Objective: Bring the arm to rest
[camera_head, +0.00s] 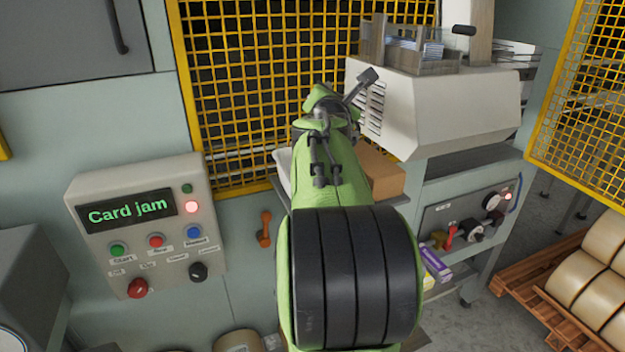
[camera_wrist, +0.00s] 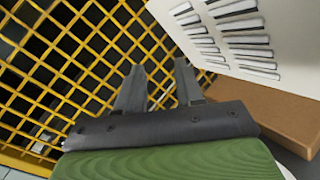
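My green arm (camera_head: 345,190) reaches up and forward in the middle of the head view, in front of the yellow mesh guard (camera_head: 240,90). My gripper (camera_head: 366,78) is at its far end, in front of the vented side of the white machine housing (camera_head: 440,105). In the wrist view my gripper (camera_wrist: 158,80) shows two grey fingers standing apart with nothing between them. The yellow mesh is behind them, with the white vented housing (camera_wrist: 270,40) and a brown cardboard box (camera_wrist: 275,115) to the right.
A control panel (camera_head: 143,225) on the left reads "Card jam" and has a lit red lamp. An orange handle (camera_head: 265,228) is beside it. The cardboard box (camera_head: 383,175) sits beside my arm. A pallet (camera_head: 540,300) with rolls stands at the right.

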